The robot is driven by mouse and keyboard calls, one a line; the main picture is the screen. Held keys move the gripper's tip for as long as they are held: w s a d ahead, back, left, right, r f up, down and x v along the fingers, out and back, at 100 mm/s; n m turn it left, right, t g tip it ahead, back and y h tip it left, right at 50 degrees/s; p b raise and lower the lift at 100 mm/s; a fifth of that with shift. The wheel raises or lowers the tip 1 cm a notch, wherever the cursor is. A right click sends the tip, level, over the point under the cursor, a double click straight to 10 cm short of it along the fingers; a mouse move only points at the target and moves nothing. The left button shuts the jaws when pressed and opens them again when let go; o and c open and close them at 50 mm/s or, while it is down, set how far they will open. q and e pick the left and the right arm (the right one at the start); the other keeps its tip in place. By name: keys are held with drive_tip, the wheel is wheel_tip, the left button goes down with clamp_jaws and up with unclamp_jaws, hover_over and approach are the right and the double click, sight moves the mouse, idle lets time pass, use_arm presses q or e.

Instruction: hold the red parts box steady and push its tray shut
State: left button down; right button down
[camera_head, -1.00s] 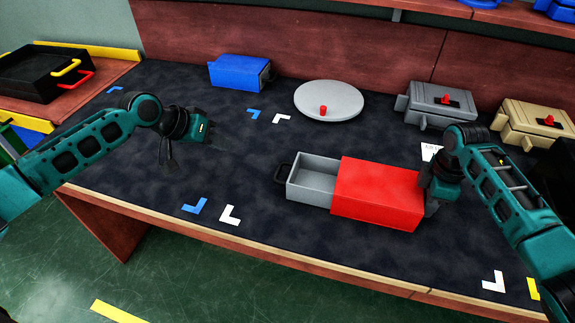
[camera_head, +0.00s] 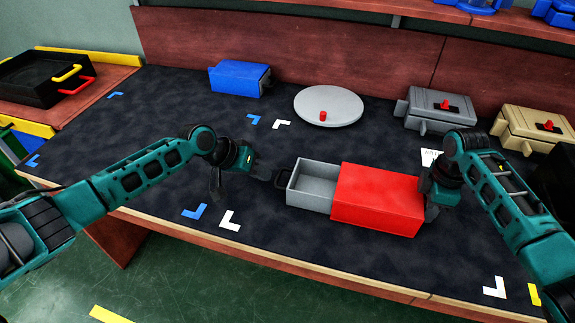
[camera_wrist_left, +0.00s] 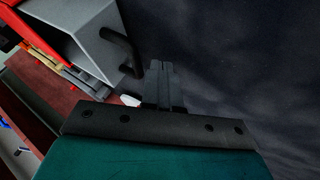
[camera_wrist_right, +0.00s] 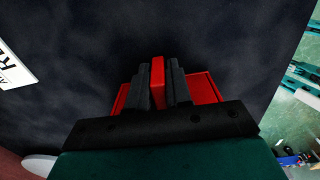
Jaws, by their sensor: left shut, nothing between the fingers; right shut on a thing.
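The red parts box (camera_head: 378,197) lies on the dark table top. Its grey tray (camera_head: 311,187) sticks out of the left side, with a black handle at its left end; the handle (camera_wrist_left: 122,50) also shows in the left wrist view. My left gripper (camera_head: 266,174) is shut and empty, its tips close to the handle; I cannot tell whether they touch. It also shows in the left wrist view (camera_wrist_left: 163,72). My right gripper (camera_wrist_right: 158,82) is shut on a red upright part of the box at the right end. In the head view its fingers are mostly hidden.
A blue box (camera_head: 239,79), a grey round plate (camera_head: 328,106) with a red knob, a grey box (camera_head: 440,108) and a tan box (camera_head: 535,126) stand along the back. A black tray (camera_head: 40,78) is at the far left. The front left of the table is clear.

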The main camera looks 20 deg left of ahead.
use_arm(q)
drive_tip(key=shift+d+r, duration=0.1)
drive_tip(key=shift+d, duration=0.4)
drive_tip(key=shift+d, duration=0.1)
approach(322, 190)
drive_tip(key=x, duration=0.4)
drive_tip(key=shift+d, duration=0.15)
use_arm(e)
drive_tip(key=shift+a, duration=0.15)
use_arm(q)
drive_tip(key=shift+f, duration=0.2)
drive_tip(key=a, duration=0.5)
drive_tip(key=shift+s, duration=0.1)
drive_tip(key=v, duration=0.9)
